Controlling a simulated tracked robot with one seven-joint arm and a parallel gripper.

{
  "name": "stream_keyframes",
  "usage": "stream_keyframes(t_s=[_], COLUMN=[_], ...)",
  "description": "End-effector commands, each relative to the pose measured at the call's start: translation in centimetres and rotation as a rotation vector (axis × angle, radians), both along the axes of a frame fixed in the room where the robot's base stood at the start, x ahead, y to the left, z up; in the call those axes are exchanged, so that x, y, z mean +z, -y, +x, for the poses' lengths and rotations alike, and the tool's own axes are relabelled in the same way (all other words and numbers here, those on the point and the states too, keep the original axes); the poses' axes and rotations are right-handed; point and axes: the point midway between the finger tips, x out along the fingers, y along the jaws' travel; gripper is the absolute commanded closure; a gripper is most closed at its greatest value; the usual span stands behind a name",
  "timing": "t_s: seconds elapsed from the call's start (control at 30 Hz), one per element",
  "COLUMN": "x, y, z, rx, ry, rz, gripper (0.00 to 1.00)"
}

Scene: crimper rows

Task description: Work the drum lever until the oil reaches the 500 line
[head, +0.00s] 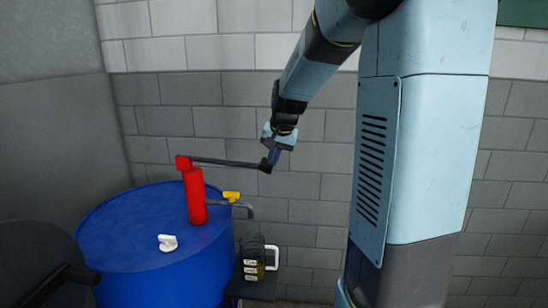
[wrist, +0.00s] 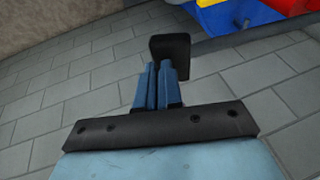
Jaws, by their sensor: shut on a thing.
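The blue drum (head: 130,250) stands at the lower left with a red pump (head: 196,200) upright on top. The dark drum lever (head: 225,162) runs from the pump's red head to the right, nearly level, dipping slightly toward its black grip (head: 265,167). My gripper (head: 272,157) is shut on that grip. In the wrist view its blue fingers (wrist: 158,85) are close together at the black grip (wrist: 170,53). A clear jug (head: 254,256) with pale labels stands under the spout (head: 248,208). Some yellowish oil shows in it; the level against the lines is too small to read.
A yellow tap handle (head: 231,196) sits on the spout pipe. A white cap (head: 168,242) lies on the drum top. The jug stands on a dark stand (head: 258,290). A grey block wall (head: 310,200) is behind. A dark rounded object (head: 35,265) is at the lower left.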

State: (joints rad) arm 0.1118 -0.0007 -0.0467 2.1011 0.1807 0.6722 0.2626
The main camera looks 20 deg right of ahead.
Motion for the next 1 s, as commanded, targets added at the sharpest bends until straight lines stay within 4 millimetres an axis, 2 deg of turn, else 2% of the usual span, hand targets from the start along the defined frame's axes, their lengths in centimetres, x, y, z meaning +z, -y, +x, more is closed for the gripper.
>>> stream_keyframes(t_s=[0.03, 0.27, 0.37, 0.53, 0.8, 1.0], x=[-1.7, -1.0, 0.3, 3.6, 8.5, 11.1], y=[-0.5, -0.1, 0.3, 1.4, 2.7, 3.2], z=[-0.7, -0.8, -1.0, -1.3, -3.6, -4.9], rx=[0.009, 0.007, 0.007, 0.004, 0.0, 0.001], ry=[-0.041, -0.036, -0.029, -0.004, 0.003, 0.004], rz=[0.006, 0.005, 0.004, 0.001, 0.001, 0.0], gripper=[1.0, 1.0, 1.0, 1.0, 1.0, 1.0])
